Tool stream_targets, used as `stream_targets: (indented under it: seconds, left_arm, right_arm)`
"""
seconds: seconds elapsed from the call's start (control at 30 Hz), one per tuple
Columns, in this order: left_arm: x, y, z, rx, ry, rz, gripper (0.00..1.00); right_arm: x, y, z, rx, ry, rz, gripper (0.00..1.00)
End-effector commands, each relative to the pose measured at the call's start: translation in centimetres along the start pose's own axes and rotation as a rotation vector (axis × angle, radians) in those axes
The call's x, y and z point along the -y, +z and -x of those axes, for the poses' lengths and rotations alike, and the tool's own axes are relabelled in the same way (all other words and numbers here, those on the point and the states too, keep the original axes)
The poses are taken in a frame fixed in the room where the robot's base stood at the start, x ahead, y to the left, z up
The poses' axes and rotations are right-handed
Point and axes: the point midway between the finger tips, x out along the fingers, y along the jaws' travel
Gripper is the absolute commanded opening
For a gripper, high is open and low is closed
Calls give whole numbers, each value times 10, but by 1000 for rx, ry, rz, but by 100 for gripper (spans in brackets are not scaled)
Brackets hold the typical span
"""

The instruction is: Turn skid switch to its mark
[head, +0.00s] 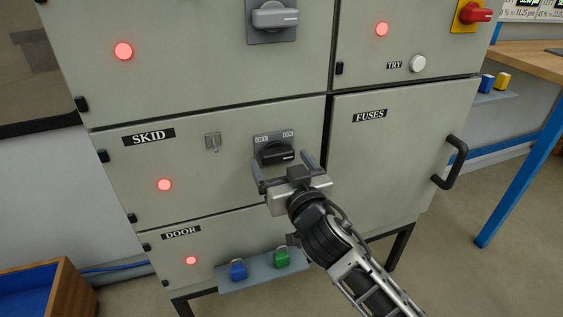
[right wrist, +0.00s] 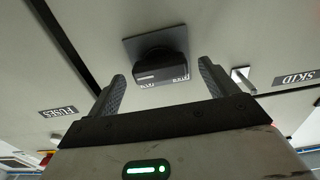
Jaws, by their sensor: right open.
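The skid switch (head: 277,153) is a black rotary knob on a grey plate in the panel marked SKID. Its handle lies about level, with a pale line toward its right end in the head view. The plate reads OFF at upper left and ON at upper right. My right gripper (head: 282,160) is open, with its fingers spread on either side of the knob. In the right wrist view, which is upside down, the knob (right wrist: 161,67) shows between and beyond the fingertips (right wrist: 162,72), with gaps on both sides. My left gripper is out of view.
A small metal key or latch (head: 213,142) is left of the switch. A lit red lamp (head: 164,184) is below the SKID label. The FUSES door has a black handle (head: 450,162). Below, a shelf (head: 262,273) holds a blue and a green padlock.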

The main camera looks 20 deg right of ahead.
Motion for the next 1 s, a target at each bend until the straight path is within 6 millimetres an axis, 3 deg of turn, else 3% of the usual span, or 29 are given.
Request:
stream_targets:
  seconds: [0.37, 0.4, 0.57, 1.0]
  left_arm:
    - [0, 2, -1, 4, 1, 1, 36]
    - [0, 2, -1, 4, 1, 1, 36]
    - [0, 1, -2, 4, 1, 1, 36]
    - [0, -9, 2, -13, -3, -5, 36]
  right_arm:
    - [0, 0, -9, 0, 0, 1, 85]
    - [0, 0, -8, 0, 0, 1, 83]
    - [0, 0, -8, 0, 0, 1, 41]
    - [0, -1, -8, 1, 0, 73, 41]
